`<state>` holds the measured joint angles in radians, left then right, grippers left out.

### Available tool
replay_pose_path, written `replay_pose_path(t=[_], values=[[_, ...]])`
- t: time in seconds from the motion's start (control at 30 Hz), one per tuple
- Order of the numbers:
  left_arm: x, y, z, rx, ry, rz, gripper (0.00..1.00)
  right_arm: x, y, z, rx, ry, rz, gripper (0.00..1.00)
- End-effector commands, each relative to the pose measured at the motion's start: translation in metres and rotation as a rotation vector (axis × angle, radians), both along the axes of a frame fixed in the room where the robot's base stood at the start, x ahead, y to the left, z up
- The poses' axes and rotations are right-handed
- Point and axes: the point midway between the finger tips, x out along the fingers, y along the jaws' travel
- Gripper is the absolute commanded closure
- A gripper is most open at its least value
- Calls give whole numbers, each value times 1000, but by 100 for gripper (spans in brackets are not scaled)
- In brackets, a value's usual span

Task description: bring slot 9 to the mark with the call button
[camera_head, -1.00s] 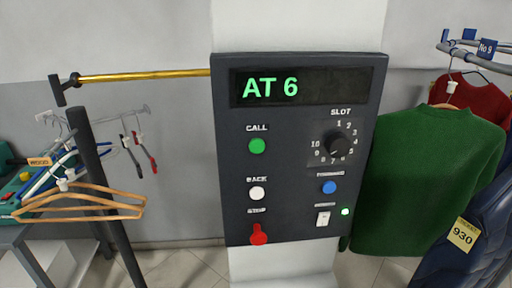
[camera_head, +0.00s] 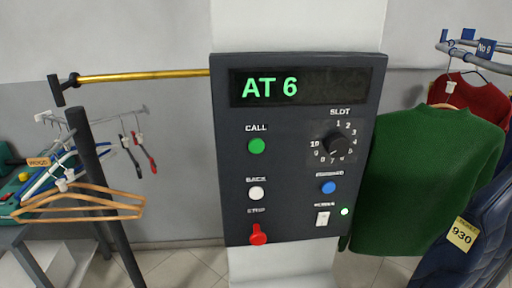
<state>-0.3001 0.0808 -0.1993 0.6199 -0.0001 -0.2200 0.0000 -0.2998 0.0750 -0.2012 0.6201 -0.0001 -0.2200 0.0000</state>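The dark control panel (camera_head: 300,225) faces me on a white column. Its display (camera_head: 305,86) reads "AT 6" in green. The green CALL button (camera_head: 256,146) is at the left, above a white BACK button (camera_head: 256,193) and a red STOP control (camera_head: 258,235). The black SLOT knob (camera_head: 338,144) sits at the upper right in a ring of numbers; I cannot tell which number it points to. Neither gripper is in view.
A blue button (camera_head: 328,187), a white switch (camera_head: 322,218) and a lit green lamp (camera_head: 345,211) are low on the panel. A brass rail (camera_head: 145,76), a dark post (camera_head: 105,190) and wooden hangers (camera_head: 85,210) stand left. A dark blue garment tagged "930" (camera_head: 462,234) hangs right.

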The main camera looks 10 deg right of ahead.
Motion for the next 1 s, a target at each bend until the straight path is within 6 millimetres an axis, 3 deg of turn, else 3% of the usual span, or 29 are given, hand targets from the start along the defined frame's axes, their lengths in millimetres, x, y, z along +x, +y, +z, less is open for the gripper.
replay_pose_path(t=[1.0], values=[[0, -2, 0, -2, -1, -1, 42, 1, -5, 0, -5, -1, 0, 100]])
